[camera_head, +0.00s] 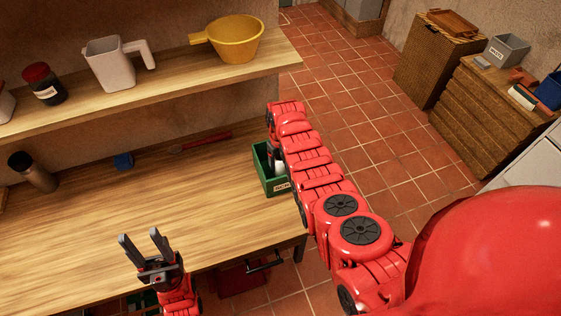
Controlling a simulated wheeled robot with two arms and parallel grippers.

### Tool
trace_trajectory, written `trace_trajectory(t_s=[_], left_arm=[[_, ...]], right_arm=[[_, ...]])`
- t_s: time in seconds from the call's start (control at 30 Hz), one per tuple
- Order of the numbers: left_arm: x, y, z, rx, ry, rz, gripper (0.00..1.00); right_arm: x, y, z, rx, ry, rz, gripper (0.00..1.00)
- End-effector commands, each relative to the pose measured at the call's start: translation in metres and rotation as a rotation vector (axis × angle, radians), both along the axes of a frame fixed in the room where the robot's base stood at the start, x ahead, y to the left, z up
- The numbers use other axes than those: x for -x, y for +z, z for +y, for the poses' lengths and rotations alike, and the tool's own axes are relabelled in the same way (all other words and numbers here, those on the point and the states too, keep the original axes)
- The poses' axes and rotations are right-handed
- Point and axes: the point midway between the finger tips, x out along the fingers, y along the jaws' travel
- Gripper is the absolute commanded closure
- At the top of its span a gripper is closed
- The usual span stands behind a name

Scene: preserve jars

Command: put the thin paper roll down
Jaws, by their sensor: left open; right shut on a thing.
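My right arm reaches away along the right end of the wooden workbench (90,228). My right gripper (274,158) points down at a green box (263,174) on that end of the bench and is mostly hidden behind my own arm. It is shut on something. A small white piece, likely the paper roll (280,168), shows just below it, within the outline of the box. I cannot tell whether it touches the box floor. My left gripper (146,246) is open and empty, fingers up, near the front edge of the bench.
The shelf above holds a yellow pan (235,40), white jug (117,66) and dark jar (44,85). The bench's middle is clear.

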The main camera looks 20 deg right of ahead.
Motion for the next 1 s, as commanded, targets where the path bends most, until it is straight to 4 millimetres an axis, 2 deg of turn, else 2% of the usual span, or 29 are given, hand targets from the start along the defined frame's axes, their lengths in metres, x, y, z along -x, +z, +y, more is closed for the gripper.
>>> trace_trajectory(t_s=[0.37, 0.4, 0.53, 1.0], left_arm=[[0.0000, -0.0050, 0.0000, 0.000, 0.000, 0.000, 0.50], [0.0000, -0.0035, 0.0000, 0.000, 0.000, 0.000, 0.50], [0.0000, -0.0030, -0.0001, 0.000, 0.000, 0.000, 0.50], [0.0000, -0.0011, 0.0000, 0.000, 0.000, 0.000, 0.50]], right_arm=[[0.0001, -0.0058, -0.0001, 0.000, 0.000, 0.000, 0.98], [0.0001, -0.0042, 0.0000, 0.000, 0.000, 0.000, 0.26], [0.0002, -0.0038, 0.0000, 0.000, 0.000, 0.000, 0.02], [0.0003, 0.0028, -0.0001, -0.001, 0.000, 0.002, 0.01]])
